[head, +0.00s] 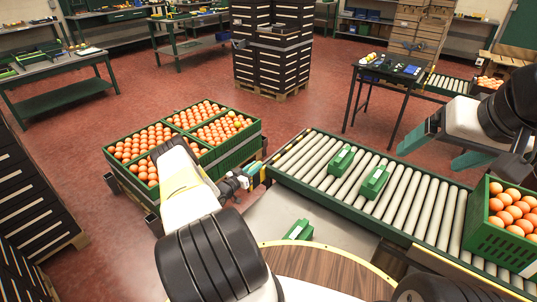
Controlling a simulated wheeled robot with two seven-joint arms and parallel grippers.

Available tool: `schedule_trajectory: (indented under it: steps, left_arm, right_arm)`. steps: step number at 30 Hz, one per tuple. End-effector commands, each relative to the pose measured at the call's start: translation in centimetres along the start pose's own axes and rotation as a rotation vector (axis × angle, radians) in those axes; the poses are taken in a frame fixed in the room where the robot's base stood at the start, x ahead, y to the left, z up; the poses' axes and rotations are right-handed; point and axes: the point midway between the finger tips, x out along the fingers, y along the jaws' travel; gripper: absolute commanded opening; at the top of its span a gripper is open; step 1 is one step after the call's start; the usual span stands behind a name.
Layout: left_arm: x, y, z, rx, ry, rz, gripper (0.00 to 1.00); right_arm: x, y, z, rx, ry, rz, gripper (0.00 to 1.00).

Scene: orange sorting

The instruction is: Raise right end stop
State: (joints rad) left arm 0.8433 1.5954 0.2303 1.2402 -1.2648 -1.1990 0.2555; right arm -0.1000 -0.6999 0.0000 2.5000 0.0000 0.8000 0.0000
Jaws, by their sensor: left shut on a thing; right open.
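The roller conveyor (402,205) runs from the middle to the lower right, with green side rails. My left gripper (256,170) is at the conveyor's left end, shut on a small part there that its fingers mostly hide. My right gripper (445,150) is open and empty, above and behind the conveyor's right half. A right end stop cannot be made out. A green crate of oranges (481,242) stands on the conveyor's right end and covers the rollers there.
Green crates of oranges (233,158) stand left. A dark table (388,72) stands behind.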

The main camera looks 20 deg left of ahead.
Motion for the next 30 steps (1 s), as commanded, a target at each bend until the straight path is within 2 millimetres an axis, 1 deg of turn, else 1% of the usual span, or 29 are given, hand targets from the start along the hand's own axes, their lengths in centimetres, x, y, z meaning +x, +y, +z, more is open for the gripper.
schedule_trajectory:
  steps: [26,28,30]
  left_arm:
    - [-0.05,0.34,0.32,-0.008,-0.003,0.004,0.00]
    - [-0.04,0.37,0.16,-0.008,-0.003,0.004,0.00]
    - [0.00,0.48,-0.54,-0.007,-0.003,0.006,0.00]
  right_arm:
    - [0.00,0.00,0.00,0.000,0.000,0.000,0.85]
    - [0.00,0.00,0.00,0.000,0.000,0.000,0.85]
    - [0.00,0.00,0.00,0.000,0.000,0.000,0.85]
